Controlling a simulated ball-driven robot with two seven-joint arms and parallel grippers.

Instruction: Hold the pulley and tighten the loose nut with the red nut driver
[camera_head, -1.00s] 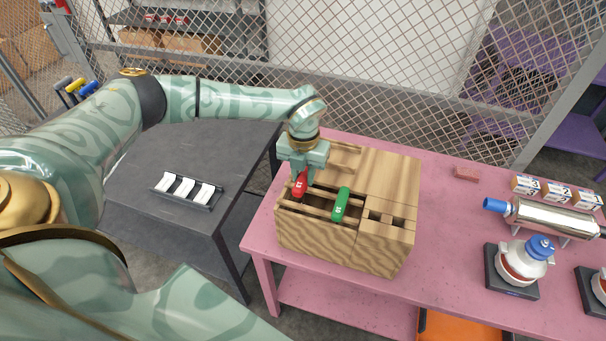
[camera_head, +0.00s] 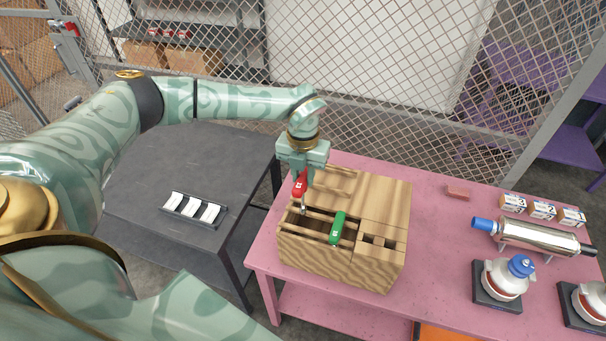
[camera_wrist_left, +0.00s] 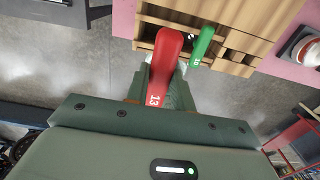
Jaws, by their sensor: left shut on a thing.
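My left gripper (camera_head: 301,172) is shut on the red nut driver (camera_head: 300,184) by its handle, above the left part of the wooden tool block (camera_head: 325,262). Its metal shaft points down toward the block's slots; I cannot tell whether the tip is clear of the slot. In the left wrist view the red handle (camera_wrist_left: 163,75) marked 13 stands between my fingers. A green-handled driver (camera_head: 338,228) sits in the block beside it. My right gripper is out of view.
A dark table (camera_head: 150,205) at left holds a tray of white pieces (camera_head: 193,209). Mesh fencing stands behind.

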